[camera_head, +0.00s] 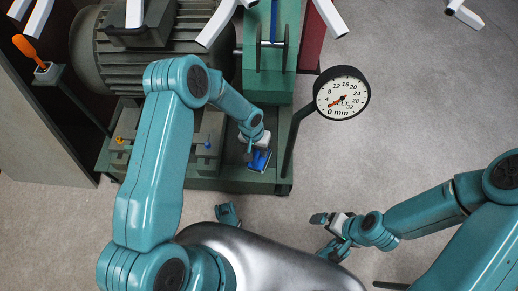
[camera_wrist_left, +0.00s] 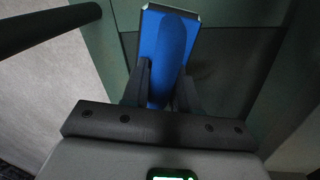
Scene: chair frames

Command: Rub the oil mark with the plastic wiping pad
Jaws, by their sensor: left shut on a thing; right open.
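My left gripper (camera_head: 254,149) is shut on the blue wiping pad (camera_head: 260,160), low over the front part of the green machine base (camera_head: 230,178). In the left wrist view the pad (camera_wrist_left: 178,45) has a rounded blue handle between the two dark fingers and a flat blue plate with a pale edge. I cannot tell whether the pad touches the green surface. A darker patch shows beside the pad in the left wrist view; I cannot tell whether it is the oil mark or shadow. My right gripper (camera_head: 324,224) is open and empty over the floor.
A round dial gauge (camera_head: 341,93) on a dark post stands right of the pad. A large ribbed motor (camera_head: 160,50) is behind my left arm. An orange-handled tool (camera_head: 25,47) stands in a holder at the left. The grey floor (camera_head: 430,110) is clear at the right.

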